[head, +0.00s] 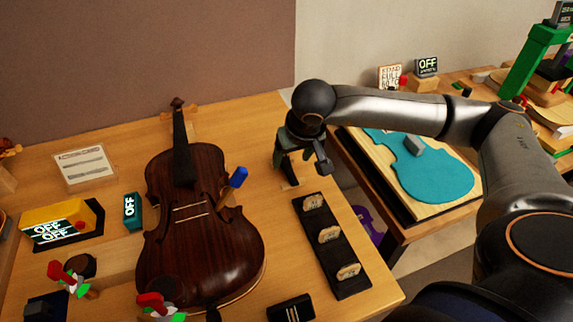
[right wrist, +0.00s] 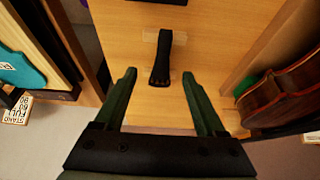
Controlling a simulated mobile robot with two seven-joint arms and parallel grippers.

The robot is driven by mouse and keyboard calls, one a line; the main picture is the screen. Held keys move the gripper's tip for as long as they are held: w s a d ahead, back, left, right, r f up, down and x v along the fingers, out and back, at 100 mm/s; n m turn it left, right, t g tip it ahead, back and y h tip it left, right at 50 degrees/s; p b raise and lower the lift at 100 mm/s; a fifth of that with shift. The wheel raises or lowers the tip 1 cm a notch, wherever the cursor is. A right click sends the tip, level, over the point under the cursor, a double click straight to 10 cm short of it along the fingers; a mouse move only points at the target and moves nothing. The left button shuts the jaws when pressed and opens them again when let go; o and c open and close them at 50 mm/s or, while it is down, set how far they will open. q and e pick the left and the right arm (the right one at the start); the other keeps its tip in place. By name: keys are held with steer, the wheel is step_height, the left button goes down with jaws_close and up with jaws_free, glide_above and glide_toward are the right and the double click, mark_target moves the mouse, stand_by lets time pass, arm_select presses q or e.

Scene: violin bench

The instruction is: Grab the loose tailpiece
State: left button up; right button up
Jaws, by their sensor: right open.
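The loose tailpiece (right wrist: 161,62) is a slim black piece, wider at its near end, lying on the wooden bench in the right wrist view. A pale strip shows by its far end. My right gripper (right wrist: 158,75) is open and empty, its two green fingers on either side of the tailpiece's near end, with a gap on each side. Whether the fingertips are down at its height I cannot tell. In the head view my right gripper (head: 303,158) hangs over the bench right of the violin and hides part of what lies below. My left gripper is not in view.
The dark brown violin (head: 205,255) lies left of my right gripper. A black rack (head: 333,262) with several pale bridges stands nearer on the bench. A second bench to the right holds a teal violin-shaped template (head: 440,180). A white card (head: 85,168) lies at the back left.

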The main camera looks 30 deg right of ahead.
mark_target(288, 167)
steer(key=x, duration=0.3)
steer(key=shift+w+a+f, duration=0.15)
steer(key=shift+f, duration=0.15)
jaws_close()
stand_by(0.3)
